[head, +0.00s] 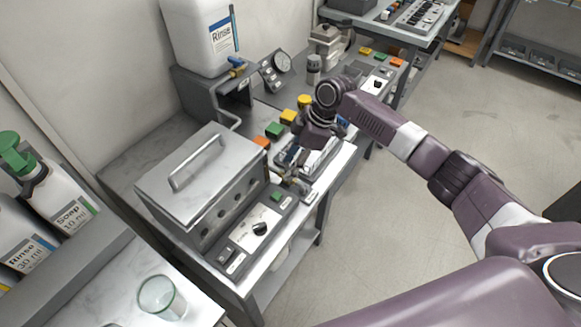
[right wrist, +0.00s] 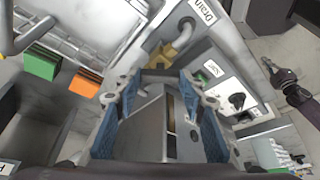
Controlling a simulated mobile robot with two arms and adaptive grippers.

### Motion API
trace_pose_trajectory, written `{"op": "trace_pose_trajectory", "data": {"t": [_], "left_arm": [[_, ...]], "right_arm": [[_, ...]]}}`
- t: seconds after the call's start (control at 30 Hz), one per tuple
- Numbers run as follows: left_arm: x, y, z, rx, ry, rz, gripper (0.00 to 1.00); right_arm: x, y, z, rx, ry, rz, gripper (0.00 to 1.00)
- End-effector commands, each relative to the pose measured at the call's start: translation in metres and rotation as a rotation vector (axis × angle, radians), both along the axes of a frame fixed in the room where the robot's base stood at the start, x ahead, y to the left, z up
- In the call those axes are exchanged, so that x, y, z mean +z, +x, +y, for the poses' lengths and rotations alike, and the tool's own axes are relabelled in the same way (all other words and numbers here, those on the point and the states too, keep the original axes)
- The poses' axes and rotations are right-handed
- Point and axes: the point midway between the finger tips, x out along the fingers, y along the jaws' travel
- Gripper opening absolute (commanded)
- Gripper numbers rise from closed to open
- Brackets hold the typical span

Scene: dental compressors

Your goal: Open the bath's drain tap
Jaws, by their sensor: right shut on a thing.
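The bath (head: 185,188) is a steel box with a lid and a top handle on the bench. Its drain tap (right wrist: 176,46) is a brass fitting beside a white "Drain" label (right wrist: 205,11) in the right wrist view. My right gripper (head: 291,166) reaches down at the right end of the bath. In the right wrist view my right gripper (right wrist: 161,76) has its blue fingers on either side of the tap's brass end and is shut on it. The exact finger contact is partly hidden. My left gripper is not in view.
A control panel (head: 252,228) with a knob is on the bath's front. Orange, green and yellow blocks (head: 274,130) stand behind the gripper. A white Rinse canister (head: 198,40) stands at the back. A glass beaker (head: 161,298) is at front left. The floor at right is clear.

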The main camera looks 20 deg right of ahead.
Motion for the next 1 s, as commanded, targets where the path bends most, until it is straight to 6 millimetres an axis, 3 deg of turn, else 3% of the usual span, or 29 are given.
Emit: {"op": "trace_pose_trajectory", "data": {"t": [0.6,1.0], "left_arm": [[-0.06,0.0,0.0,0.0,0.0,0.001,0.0],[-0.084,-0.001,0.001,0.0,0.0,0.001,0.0]], "right_arm": [[-0.003,0.007,0.002,0.577,0.003,-0.004,0.13],[-0.001,0.009,0.003,0.832,0.001,-0.004,0.13]]}}
